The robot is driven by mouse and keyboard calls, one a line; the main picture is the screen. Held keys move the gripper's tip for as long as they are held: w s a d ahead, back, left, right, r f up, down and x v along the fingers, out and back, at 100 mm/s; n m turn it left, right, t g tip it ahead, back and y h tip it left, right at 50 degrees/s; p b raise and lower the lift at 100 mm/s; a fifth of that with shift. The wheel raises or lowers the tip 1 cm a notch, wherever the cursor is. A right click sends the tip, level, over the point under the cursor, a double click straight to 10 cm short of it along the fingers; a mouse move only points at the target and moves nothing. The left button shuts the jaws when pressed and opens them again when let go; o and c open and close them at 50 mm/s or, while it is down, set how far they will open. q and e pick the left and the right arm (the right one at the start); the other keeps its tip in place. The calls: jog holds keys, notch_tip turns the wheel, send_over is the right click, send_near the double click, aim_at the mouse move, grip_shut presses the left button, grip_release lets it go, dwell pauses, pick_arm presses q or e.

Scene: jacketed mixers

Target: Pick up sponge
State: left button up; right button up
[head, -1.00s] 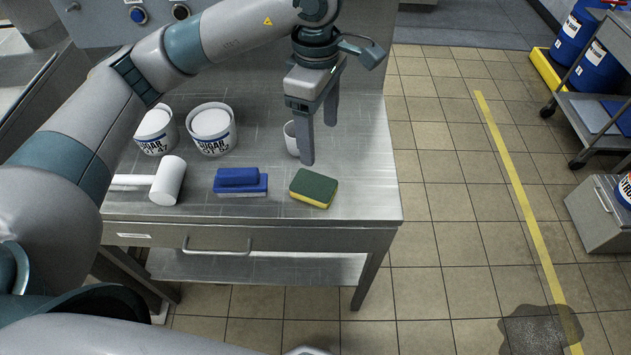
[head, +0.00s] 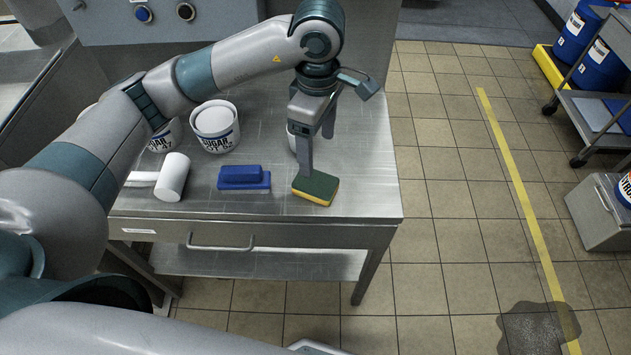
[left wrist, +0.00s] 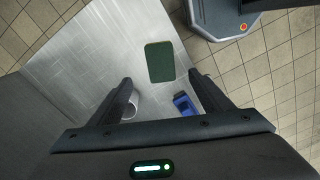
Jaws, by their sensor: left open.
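The sponge (head: 316,188), green on top with a yellow lower layer, lies flat on the steel table near its front right edge. It also shows in the left wrist view (left wrist: 160,61), ahead of the fingers. My left gripper (head: 316,152) points down with its fingers apart and empty. In the head view one fingertip is just behind the sponge's top edge; I cannot tell whether it touches. The left gripper (left wrist: 164,86) also shows open in the left wrist view. My right gripper is not in view.
A blue brush (head: 243,178) lies left of the sponge on the steel table (head: 270,206). A white cup (head: 292,136) is partly hidden behind my left gripper. A puddle (head: 538,328) lies on the floor.

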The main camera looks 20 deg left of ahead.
pick_arm(q)
jog(key=p, duration=0.2)
send_over(316, 182)
notch_tip(316, 182, down, 6)
jog(key=shift+d+f, duration=0.1)
jog(key=shift+f, duration=0.5)
jog(key=shift+f+p, duration=0.75)
jog(key=shift+p, duration=0.4)
notch_tip(316, 182, down, 3)
jog(key=shift+r+p, duration=0.1)
jog(key=shift+p, duration=0.6)
jog(key=shift+f, duration=0.45)
jog(key=shift+c, duration=0.6)
